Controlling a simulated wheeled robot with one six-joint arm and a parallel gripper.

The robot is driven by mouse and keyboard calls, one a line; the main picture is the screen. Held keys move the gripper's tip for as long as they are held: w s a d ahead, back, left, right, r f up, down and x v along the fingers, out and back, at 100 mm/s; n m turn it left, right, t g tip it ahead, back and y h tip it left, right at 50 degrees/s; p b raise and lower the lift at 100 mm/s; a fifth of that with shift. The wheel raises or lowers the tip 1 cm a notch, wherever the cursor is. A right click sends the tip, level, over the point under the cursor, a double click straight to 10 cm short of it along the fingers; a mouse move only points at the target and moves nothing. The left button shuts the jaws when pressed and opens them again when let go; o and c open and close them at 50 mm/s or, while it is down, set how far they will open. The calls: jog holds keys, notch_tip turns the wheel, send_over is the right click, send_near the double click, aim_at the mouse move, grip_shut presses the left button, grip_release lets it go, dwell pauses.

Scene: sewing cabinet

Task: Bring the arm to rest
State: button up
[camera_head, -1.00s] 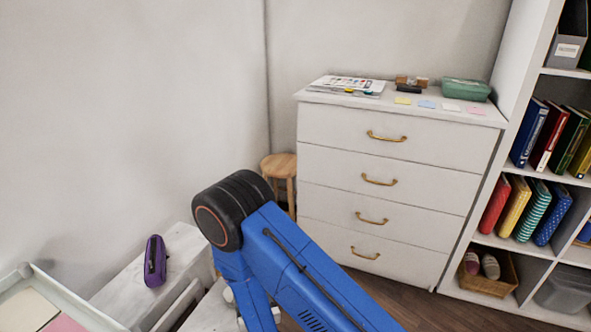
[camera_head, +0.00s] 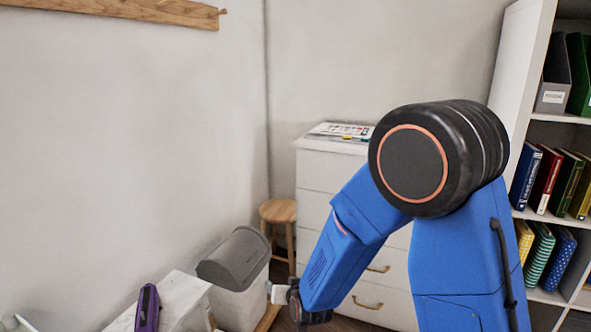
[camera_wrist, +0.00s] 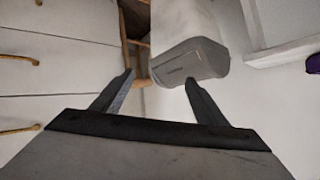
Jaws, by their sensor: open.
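My gripper (camera_wrist: 158,85) shows in the wrist view with its two dark fingers spread apart and nothing between them. Beyond the fingers are the lidded bin and the floor area. In the head view my blue arm is raised and folded, with a large black joint in front of the dresser. The far end of the arm points down and left, beside the bin. The gripper's fingers cannot be made out clearly in the head view.
A white bin with a grey lid (camera_head: 234,258) stands by the wall, near a wooden stool (camera_head: 278,212). A white dresser (camera_head: 315,178) is behind my arm. A bookshelf (camera_head: 522,107) stands at right. A purple case (camera_head: 147,308) lies on a white surface (camera_head: 185,296) at lower left.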

jog(key=s+d+r+g+h, duration=0.1)
jog(key=s+d+r+g, duration=0.1)
jog(key=s+d+r, duration=0.55)
jog(key=s+d+r+g+h, duration=0.1)
jog(key=s+d+r, duration=0.3)
jog(key=d+r, duration=0.6)
jog(key=s+d+r+g+h, duration=0.1)
jog(key=s+d, duration=0.6)
jog(key=s, duration=0.4)
jog(key=s+d+r+m+g+h, duration=0.1)
jog(key=s+d+r+g, duration=0.1)
jog(key=s+d, duration=0.6)
jog(key=s, duration=0.4)
jog(key=shift+d+r, duration=0.15)
jog(key=shift+d, duration=0.05)
